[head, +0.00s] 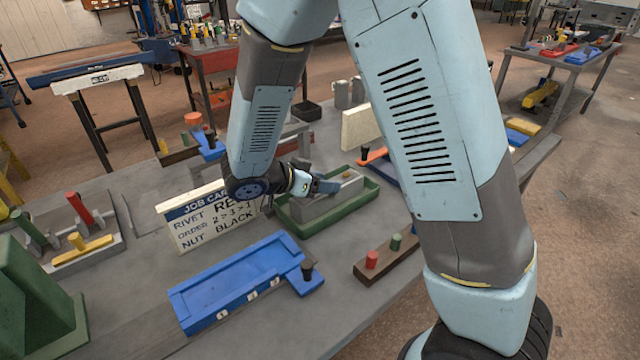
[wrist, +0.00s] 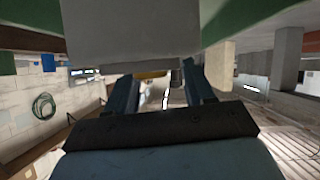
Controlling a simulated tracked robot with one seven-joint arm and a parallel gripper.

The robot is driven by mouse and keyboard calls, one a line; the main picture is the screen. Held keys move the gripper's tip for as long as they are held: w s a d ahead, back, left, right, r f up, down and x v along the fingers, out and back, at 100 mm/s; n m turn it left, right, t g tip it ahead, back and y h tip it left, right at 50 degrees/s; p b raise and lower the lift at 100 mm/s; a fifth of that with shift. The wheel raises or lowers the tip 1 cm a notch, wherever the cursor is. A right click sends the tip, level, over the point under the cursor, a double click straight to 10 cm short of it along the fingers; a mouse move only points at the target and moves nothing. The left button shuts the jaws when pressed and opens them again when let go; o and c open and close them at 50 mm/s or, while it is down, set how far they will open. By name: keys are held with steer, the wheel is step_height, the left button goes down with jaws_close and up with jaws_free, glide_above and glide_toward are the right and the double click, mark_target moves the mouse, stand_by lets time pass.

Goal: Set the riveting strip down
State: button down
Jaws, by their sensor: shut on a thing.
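The riveting strip (head: 325,203) looks like a long grey bar with a small brass-coloured piece on top near its far end. It is within the green tray (head: 345,222) at the middle of the bench. I cannot tell whether it rests on the tray floor. My gripper (head: 326,186) reaches in from the left and is shut on the strip. In the wrist view the grey bar (wrist: 130,35) fills the upper middle, between and beyond the fingers (wrist: 160,82). The green tray (wrist: 250,18) shows at the top there. The grip contact itself is partly hidden.
A job card (head: 205,217) stands left of the tray. In front lie a blue fixture (head: 222,275) with numbered labels and a brown block with several coloured pegs (head: 390,258). A grey rack with coloured handles (head: 85,250) is at left. Bare bench shows between the blue fixture and brown block.

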steer(key=c, duration=0.8)
jaws_free()
steer(key=shift+s+f, duration=0.15)
steer(key=shift+f, duration=0.1)
steer(key=shift+o, duration=0.7)
steer(key=shift+f, duration=0.1)
steer(key=shift+o, duration=1.4)
